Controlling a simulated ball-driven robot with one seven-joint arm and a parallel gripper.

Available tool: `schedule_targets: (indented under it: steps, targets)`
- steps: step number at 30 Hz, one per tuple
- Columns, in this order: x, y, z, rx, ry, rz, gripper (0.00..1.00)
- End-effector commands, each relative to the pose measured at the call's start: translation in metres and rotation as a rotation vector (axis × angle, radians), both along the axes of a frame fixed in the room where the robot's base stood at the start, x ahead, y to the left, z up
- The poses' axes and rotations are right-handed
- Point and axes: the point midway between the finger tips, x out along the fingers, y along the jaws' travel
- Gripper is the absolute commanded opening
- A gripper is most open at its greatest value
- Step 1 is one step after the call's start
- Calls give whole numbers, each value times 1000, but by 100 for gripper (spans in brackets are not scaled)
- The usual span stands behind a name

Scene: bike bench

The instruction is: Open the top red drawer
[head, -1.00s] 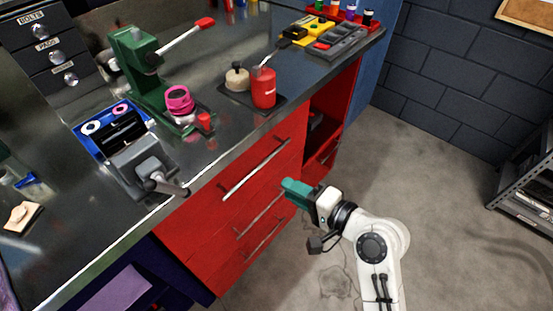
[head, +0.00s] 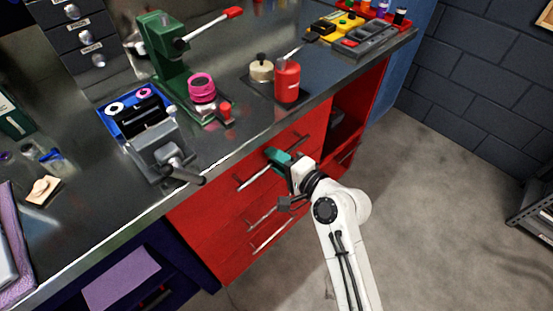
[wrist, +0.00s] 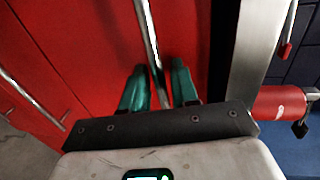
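The top red drawer (head: 215,196) is the uppermost front under the bench top in the head view, and it looks shut. Its long metal handle (head: 251,179) runs along the front; part of it is hidden behind my gripper. My gripper (head: 275,156) is at this handle, right of its middle. In the wrist view, the handle (wrist: 150,45) passes between the two green fingers of my gripper (wrist: 157,85). The fingers are apart, one on each side of the bar, with a visible gap on both sides. The fingertips point toward the red front.
Lower red drawers with handles (head: 262,214) lie below. The bench top edge (wrist: 236,60) runs close beside my gripper. A red can (head: 287,82), a green press (head: 163,50) and a grey vise-like tool (head: 160,152) stand on the bench. The floor (head: 440,210) to the right is clear.

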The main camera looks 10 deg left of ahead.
Motion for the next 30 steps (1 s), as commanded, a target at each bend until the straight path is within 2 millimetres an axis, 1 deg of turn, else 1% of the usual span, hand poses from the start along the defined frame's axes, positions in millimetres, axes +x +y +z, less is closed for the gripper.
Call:
schedule_targets:
  steps: [7,15,16,30]
  targets:
    - [0,0,0,-1,1,0,28]
    - [0,0,0,-1,1,0,2]
    - [0,0,0,-1,1,0,0]
    - [0,0,-1,-2,1,0,0]
